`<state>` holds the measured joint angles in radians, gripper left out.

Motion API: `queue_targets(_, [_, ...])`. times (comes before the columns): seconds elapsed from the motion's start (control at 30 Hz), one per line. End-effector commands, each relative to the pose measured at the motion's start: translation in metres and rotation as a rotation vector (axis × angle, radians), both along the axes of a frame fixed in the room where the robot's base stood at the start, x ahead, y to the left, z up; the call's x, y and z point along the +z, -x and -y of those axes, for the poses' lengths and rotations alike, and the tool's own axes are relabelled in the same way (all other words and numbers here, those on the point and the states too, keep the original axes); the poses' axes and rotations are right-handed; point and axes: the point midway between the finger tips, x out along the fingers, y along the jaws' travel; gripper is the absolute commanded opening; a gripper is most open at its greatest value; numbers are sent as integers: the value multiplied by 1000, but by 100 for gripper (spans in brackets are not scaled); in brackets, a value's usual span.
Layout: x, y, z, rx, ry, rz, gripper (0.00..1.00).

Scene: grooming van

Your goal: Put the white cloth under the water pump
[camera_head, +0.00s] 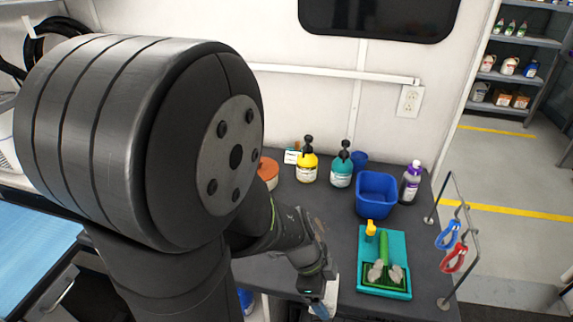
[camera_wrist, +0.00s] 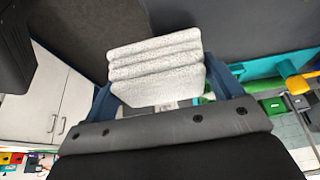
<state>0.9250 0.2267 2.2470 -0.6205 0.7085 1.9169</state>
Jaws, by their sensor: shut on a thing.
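A folded, layered white cloth (camera_wrist: 155,72) is between the two blue fingers of my gripper (camera_wrist: 165,88) in the wrist view. My gripper (camera_head: 321,300) is shut on it near the front of the dark counter in the head view, left of the teal tray (camera_head: 399,240). Only a pale sliver of the cloth (camera_head: 333,290) shows there. In the wrist view the yellow part (camera_wrist: 299,84) is at the right.
A yellow pump bottle (camera_head: 307,165), a teal pump bottle (camera_head: 342,170), a blue bin (camera_head: 376,194) and a purple bottle (camera_head: 410,183) line the back. Grey lumps (camera_head: 385,272) lie on the tray. A rack (camera_head: 456,240) with blue and red clippers stands right.

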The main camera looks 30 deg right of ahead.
Motion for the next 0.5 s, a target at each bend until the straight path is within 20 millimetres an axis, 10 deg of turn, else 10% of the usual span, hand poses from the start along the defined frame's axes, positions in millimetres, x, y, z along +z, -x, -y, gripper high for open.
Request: queue_targets(0.5, [-1,-101,100,0,-1,1,59])
